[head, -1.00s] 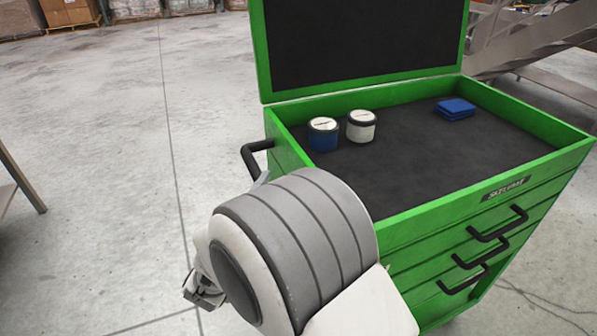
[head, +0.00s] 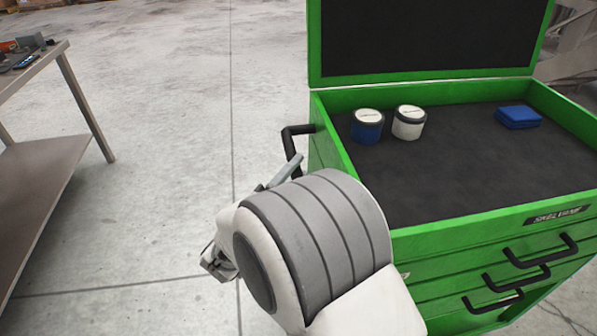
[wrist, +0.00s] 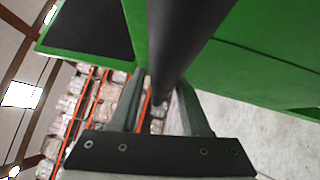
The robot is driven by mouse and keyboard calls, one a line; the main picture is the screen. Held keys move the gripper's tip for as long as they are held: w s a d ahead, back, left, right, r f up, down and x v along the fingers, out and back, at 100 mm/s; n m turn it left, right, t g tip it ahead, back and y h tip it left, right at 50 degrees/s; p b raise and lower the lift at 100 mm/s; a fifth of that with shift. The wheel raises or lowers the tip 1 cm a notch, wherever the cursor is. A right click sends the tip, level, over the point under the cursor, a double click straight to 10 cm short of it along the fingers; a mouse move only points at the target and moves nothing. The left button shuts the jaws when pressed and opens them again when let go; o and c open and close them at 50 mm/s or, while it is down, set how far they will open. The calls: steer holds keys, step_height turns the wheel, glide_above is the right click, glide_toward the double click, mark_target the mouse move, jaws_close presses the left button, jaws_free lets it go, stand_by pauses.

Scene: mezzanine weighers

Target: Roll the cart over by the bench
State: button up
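The green cart (head: 345,165) fills the right of the head view. It has an open lid with a dark panel, a dark top tray and drawers with black pulls. A black side handle (head: 287,141) sticks out from its left side. My gripper (head: 285,170) is at this handle, partly hidden behind my arm. In the wrist view the handle (wrist: 182,45) runs between the two fingers of my gripper (wrist: 163,95), which appear closed on it. The bench (head: 45,75), with a metal top and lower shelf, stands at the left edge, apart from the cart.
A blue-sided tin (head: 367,128), a white tin (head: 408,124) and a blue folded item (head: 518,117) sit in the cart's tray. Small items (head: 30,42) lie on the bench. Clear concrete floor (head: 170,130) lies between bench and cart. Metal stairs (head: 572,50) stand behind right.

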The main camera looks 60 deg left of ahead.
steer(key=shift+o, duration=0.8)
steer(key=p+v, duration=0.2)
steer(key=v, duration=1.5)
steer(key=shift+s+d+f, duration=0.1)
steer(key=shift+s, duration=0.05)
